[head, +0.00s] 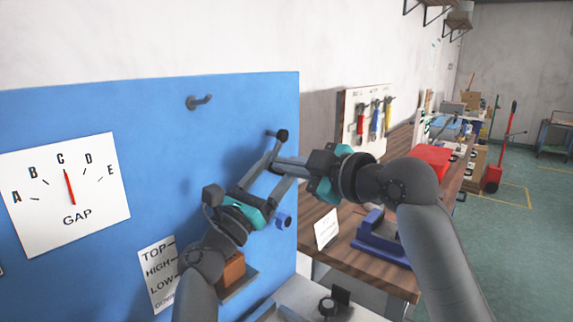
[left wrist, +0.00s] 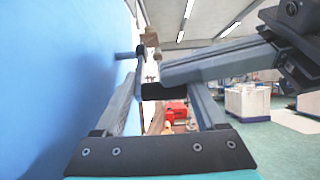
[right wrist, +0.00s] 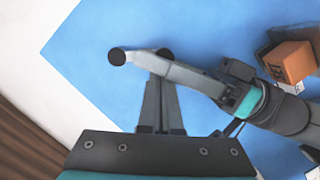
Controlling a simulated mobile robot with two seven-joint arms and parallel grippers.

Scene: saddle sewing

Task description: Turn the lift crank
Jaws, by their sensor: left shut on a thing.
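The lift crank (head: 275,150) is on the right part of the blue panel, with its dark hub at the top and its arm slanting down and left. Its dark handle (left wrist: 165,91) sits between the fingers of my left gripper (left wrist: 168,95), which is shut on it. My right gripper (head: 274,164) comes in from the right; its fingers look shut together. Their tips (right wrist: 163,68) are right by the handle; I cannot tell whether they touch. The grippers hide part of the crank in the head view.
An orange block (head: 232,268) is low on the panel beside a TOP-HIGH-LOW scale (head: 157,272). A GAP dial (head: 66,192) points near C. A wooden bench (head: 322,205) with a blue tool (head: 383,243) stands at right.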

